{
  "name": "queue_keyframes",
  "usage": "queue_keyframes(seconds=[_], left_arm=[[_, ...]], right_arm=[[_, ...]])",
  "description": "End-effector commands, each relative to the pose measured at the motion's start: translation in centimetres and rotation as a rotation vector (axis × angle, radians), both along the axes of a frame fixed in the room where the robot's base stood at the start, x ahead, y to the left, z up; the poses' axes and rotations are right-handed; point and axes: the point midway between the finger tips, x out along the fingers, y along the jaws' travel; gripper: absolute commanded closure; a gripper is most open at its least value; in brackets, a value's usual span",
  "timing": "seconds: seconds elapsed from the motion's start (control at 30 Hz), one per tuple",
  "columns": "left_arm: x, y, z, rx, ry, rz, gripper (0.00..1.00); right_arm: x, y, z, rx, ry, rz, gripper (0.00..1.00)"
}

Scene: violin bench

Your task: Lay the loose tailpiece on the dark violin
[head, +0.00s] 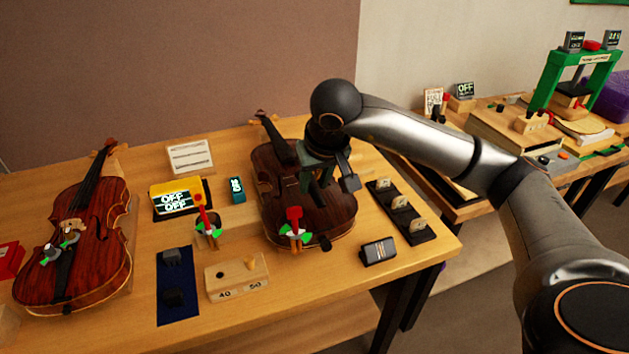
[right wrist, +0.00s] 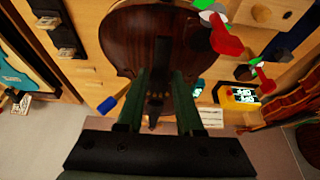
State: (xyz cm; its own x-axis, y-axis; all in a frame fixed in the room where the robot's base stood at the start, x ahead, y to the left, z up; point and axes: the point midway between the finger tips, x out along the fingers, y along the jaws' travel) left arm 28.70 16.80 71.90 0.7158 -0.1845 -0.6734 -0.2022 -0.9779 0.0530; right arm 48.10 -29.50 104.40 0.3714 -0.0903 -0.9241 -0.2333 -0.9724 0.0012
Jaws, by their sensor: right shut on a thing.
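The dark violin (head: 331,215) lies on the bench right of centre, its neck toward the wall. It also shows in the right wrist view (right wrist: 135,40). My right gripper (head: 318,182) is low over its body, near the fingerboard end. In the right wrist view, the green fingers (right wrist: 158,85) are shut on a narrow black piece (right wrist: 160,58), which appears to be the tailpiece. I cannot tell whether it touches the violin top. In the head view the gripper and arm hide it. My left gripper is not in view.
A red, green and white fixture (head: 294,226) stands at the violin's lower end. A black rack (head: 411,222) with pale bridges and a striped dark block (head: 378,251) lie to the right. A redder violin (head: 100,235), a yellow-cased display (head: 180,198) and a wooden block (head: 236,278) are to the left.

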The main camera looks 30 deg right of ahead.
Motion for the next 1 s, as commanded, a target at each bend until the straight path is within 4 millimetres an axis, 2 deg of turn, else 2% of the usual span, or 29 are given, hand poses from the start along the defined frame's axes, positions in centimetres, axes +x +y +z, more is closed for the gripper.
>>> queue_keyframes(seconds=[0.37,1.0], left_arm=[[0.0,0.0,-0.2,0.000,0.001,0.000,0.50],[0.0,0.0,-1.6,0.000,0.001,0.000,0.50]], right_arm=[[0.0,0.0,-0.1,0.000,0.000,-0.001,1.00],[0.0,0.0,-1.7,0.000,0.000,-0.001,1.00]])
